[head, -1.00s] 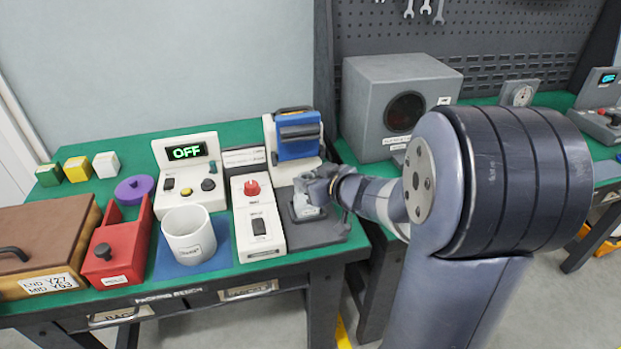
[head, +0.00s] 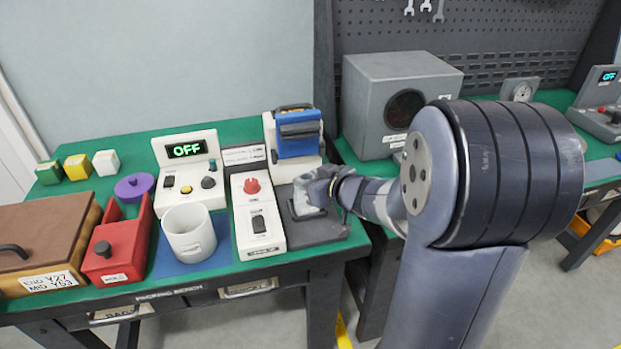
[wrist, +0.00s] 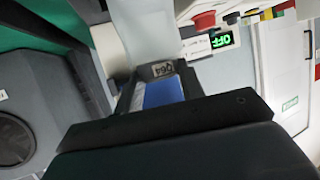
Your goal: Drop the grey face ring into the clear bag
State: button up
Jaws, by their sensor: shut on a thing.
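My gripper (head: 316,192) is low over the dark grey stand (head: 322,232) at the right end of the green bench in the head view. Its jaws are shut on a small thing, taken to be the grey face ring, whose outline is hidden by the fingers. A pale, see-through-looking patch below the jaws may be the clear bag; its mouth cannot be made out. In the wrist view the dark gripper body (wrist: 165,125) fills the lower middle and hides the fingertips. Whether the ring touches the bag cannot be told.
The blue-and-white sealer (head: 298,140) stands just behind my gripper. A white switch box (head: 258,215) with a red knob is close on the left.

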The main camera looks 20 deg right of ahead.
dwell(0.4)
jog(key=o, duration=1.1)
jog(key=shift+c, duration=0.2)
jog(key=shift+r, duration=0.1)
notch_tip(320, 180, up, 8)
jog(key=p, duration=0.9)
jog(key=shift+r, duration=0.1)
